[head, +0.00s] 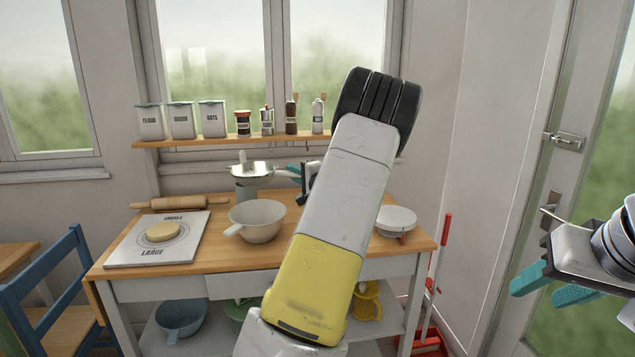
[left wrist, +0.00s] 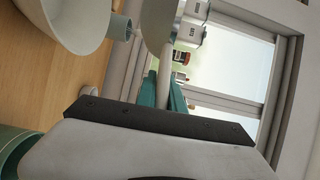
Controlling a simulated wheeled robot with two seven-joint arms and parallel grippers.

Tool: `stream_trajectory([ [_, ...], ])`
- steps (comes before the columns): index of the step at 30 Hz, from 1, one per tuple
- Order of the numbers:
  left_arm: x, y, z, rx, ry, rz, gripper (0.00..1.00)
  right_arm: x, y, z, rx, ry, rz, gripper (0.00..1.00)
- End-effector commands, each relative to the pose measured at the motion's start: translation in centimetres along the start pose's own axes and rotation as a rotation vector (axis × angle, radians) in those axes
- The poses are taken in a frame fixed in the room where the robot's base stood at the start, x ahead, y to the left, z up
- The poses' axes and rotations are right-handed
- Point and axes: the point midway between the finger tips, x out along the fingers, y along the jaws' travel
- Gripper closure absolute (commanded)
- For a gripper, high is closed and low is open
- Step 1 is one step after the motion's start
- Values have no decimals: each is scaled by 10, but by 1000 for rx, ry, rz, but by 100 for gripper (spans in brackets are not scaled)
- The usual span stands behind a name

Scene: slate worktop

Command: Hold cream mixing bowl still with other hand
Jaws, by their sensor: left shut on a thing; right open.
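The cream mixing bowl (head: 257,234) stands upright on the wooden worktop, its lip or handle pointing left. It also shows at the upper left of the left wrist view (left wrist: 62,22). My left gripper (head: 292,169) is behind and right of the bowl, partly hidden by my arm. Its teal fingers (left wrist: 168,92) are shut on the handle of a shallow metal pan or sieve (head: 251,171), held above a grey-green cylinder (head: 246,191). My right gripper (head: 555,285) is open and empty at the right edge, far from the bowl.
A rolling pin (head: 178,203) and a board (head: 135,252) with dough (head: 163,232) lie left of the bowl. A white round item (head: 396,220) is at the right. Canisters and bottles line the shelf (head: 225,139). A blue chair (head: 55,290) stands left.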

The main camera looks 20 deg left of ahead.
Motion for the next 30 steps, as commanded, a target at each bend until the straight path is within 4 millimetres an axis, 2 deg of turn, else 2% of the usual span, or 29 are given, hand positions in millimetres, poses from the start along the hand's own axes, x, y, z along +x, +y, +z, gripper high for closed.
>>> stream_trajectory([
  [21, -2, -85, -2, -2, 0, -1, 100, 0, 0, 0, 0, 0, 0, 55],
  [30, -2, -91, -2, 0, 0, 0, 100, 0, 0, 0, 0, 0, 0, 55],
])
